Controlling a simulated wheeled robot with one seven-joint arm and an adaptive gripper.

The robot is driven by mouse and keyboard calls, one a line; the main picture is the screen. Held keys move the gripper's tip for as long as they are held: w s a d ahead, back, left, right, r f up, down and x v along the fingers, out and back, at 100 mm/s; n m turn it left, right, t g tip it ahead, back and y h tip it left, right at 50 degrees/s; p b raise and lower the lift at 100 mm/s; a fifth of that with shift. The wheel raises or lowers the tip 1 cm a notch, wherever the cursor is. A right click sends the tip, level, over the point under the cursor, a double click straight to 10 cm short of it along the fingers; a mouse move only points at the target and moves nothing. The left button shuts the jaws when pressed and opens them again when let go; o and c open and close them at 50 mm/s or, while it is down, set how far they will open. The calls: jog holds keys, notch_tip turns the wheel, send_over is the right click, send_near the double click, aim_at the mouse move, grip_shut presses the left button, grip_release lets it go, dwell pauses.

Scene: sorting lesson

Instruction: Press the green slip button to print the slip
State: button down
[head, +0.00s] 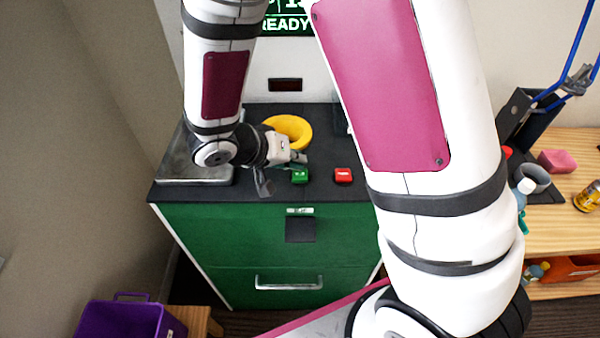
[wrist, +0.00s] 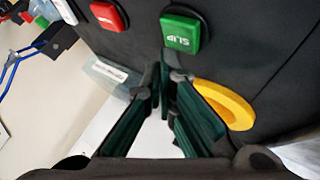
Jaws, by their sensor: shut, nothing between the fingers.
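The green slip button (head: 300,177) sits on the dark top of the green cabinet, near its front edge. In the wrist view the green button (wrist: 181,33), marked SLIP, lies just beyond my fingertips and slightly right of them. A red button (head: 343,175) is to its right in the head view and also shows in the wrist view (wrist: 108,14). My gripper (wrist: 163,72) is shut and empty, its dark green fingers together. In the head view my gripper (head: 278,153) hangs over the counter just left of the green button. No contact with the button shows.
A yellow ring-shaped object (head: 304,131) lies behind the gripper. A metal tray (head: 195,180) is at left on the counter. A screen (head: 287,25) reading READY hangs behind. A purple bin (head: 118,320) stands lower left. A wooden table (head: 560,230) with small items is at right.

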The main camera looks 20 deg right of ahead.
aim_at(297, 172)
jog(key=shift+f, duration=0.15)
jog(key=shift+f+b, duration=0.3)
jog(key=shift+b, duration=0.15)
jog(key=shift+f+b, duration=0.45)
jog(key=shift+f, duration=0.05)
dwell(1.1)
jog(key=shift+r, duration=0.1)
jog(key=shift+r+p, duration=0.4)
jog(key=shift+r, duration=0.45)
jog(key=shift+r+p, duration=1.15)
jog(key=shift+r, duration=1.35)
